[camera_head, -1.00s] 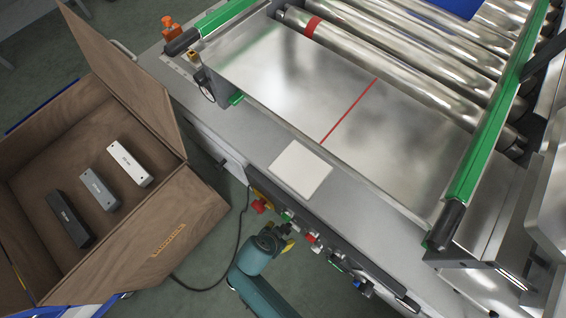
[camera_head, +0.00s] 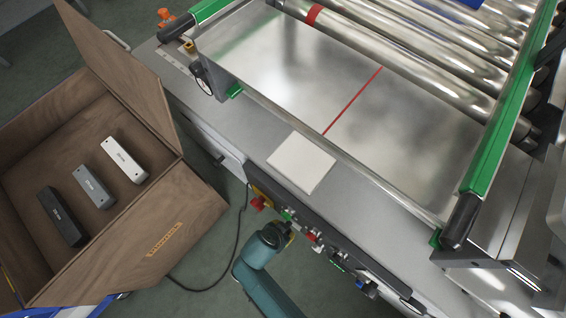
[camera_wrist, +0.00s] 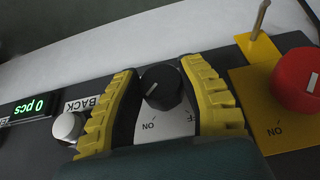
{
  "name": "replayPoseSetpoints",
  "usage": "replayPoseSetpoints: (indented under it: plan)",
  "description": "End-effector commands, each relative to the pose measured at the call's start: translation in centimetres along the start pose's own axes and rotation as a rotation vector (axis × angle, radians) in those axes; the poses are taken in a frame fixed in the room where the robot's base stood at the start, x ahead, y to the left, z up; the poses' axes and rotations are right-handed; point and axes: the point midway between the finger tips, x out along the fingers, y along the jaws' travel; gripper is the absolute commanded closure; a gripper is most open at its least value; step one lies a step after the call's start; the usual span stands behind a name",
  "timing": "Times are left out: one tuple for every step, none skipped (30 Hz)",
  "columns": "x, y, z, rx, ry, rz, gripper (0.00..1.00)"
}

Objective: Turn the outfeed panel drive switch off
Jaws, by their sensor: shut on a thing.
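The drive switch is a black round knob (camera_wrist: 162,88) with a white pointer line, on a white plate with upside-down ON and partly hidden OFF lettering. In the wrist view the pointer slants to the lower left, on the ON side. My gripper (camera_wrist: 160,74) has its yellow ribbed fingers on either side of the knob and is shut on it. In the head view my gripper (camera_head: 290,232) is at the panel (camera_head: 345,250) on the conveyor's front side; there the knob is hidden or too small to tell.
A white button (camera_wrist: 68,126) marked BACK and a green-lit counter (camera_wrist: 30,107) are at left. A wooden box (camera_head: 180,220) with several labelled blocks stands left of my arm.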

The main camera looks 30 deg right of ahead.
Motion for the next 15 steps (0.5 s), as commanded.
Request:
replayPoseSetpoints:
  plan:
    - [0.13, 0.09, 0.09, -0.001, -0.002, 0.002, 0.95]
    - [0.13, 0.1, 0.1, -0.001, -0.002, 0.002, 0.95]
    - [0.14, 0.1, 0.11, -0.001, -0.002, 0.002, 0.95]
    - [0.14, 0.1, 0.11, -0.001, -0.002, 0.003, 0.95]
    - [0.14, 0.1, 0.11, -0.002, -0.002, 0.004, 0.95]
    - [0.14, 0.09, 0.11, -0.003, -0.002, 0.007, 0.95]
    - [0.14, 0.09, 0.12, -0.005, -0.003, 0.011, 0.95]
    - [0.13, 0.09, 0.12, -0.007, -0.003, 0.016, 0.95]
    - [0.11, 0.09, 0.11, -0.01, -0.003, 0.025, 0.95]
    - [0.1, 0.08, 0.11, -0.013, -0.003, 0.032, 0.95]
    - [0.1, 0.09, 0.11, -0.017, -0.003, 0.041, 0.95]
    - [0.08, 0.06, 0.11, -0.024, -0.003, 0.055, 0.95]
    - [0.06, 0.05, 0.1, -0.029, -0.003, 0.068, 0.95]
    - [0.04, 0.02, 0.09, -0.035, -0.003, 0.082, 0.95]
    - [0.08, 0.05, 0.11, -0.044, -0.004, 0.104, 0.95]
